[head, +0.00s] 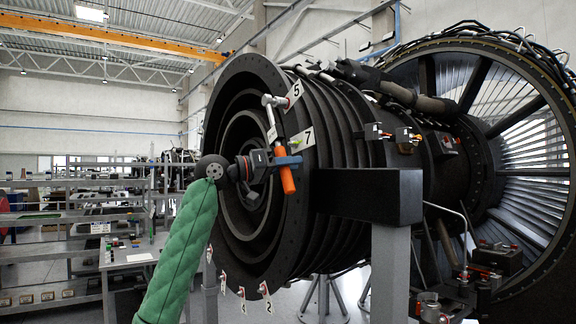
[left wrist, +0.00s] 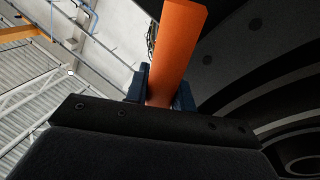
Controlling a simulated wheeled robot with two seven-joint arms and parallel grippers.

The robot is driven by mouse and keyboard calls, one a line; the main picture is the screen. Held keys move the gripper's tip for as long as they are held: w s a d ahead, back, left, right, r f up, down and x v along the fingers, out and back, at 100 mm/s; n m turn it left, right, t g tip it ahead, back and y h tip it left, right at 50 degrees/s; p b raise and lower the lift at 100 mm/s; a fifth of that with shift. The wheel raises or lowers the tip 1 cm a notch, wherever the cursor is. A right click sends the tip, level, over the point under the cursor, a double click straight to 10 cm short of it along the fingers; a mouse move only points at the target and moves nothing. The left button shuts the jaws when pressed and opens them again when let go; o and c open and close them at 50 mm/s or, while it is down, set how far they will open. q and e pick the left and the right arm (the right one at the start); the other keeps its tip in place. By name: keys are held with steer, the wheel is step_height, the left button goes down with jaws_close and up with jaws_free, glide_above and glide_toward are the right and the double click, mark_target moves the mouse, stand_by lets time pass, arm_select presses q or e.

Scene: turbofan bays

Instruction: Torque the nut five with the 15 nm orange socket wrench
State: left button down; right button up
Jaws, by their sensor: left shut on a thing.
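The orange socket wrench (head: 287,181) hangs nearly upright beside the rim of the dark engine casing. Its metal shaft runs up to a silver head (head: 275,101) beside the plate marked 5 (head: 295,92). The head seems to meet the casing at nut five; the nut itself is hidden, so I cannot tell how well it is seated. My left gripper (head: 285,164) is shut on the orange handle. In the left wrist view the orange handle (left wrist: 173,60) stands between the dark blue fingers (left wrist: 160,92). My right gripper is not in view.
The plate marked 7 (head: 303,140) sits just below, close to my left gripper. More numbered plates, including 2 (head: 265,290), line the lower rim. A black support beam (head: 368,195) on a grey post stands to the right. Shelving (head: 75,215) stands at the left.

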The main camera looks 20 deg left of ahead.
arm_select(q)
steer(key=shift+w+d, duration=0.15)
steer(key=shift+w, duration=0.05)
stand_by(0.4)
steer(key=shift+w+a+f+m+g, duration=0.35)
steer(key=shift+w+a+m, duration=0.25)
steer(key=shift+a+m, duration=0.15)
steer(key=shift+w+a+f, duration=0.1)
steer(key=shift+a, duration=0.05)
stand_by(0.4)
steer(key=shift+w+a+f+m, duration=0.25)
steer(key=shift+w+a+m, duration=0.3)
steer(key=shift+a+m, duration=0.15)
steer(key=shift+w+a, duration=0.1)
steer(key=shift+a, duration=0.05)
steer(key=shift+w+a+f+m+g, duration=0.2)
steer(key=shift+w+a+m+g, duration=0.05)
steer(key=shift+w+a+m, duration=0.4)
steer(key=shift+a, duration=0.15)
stand_by(0.4)
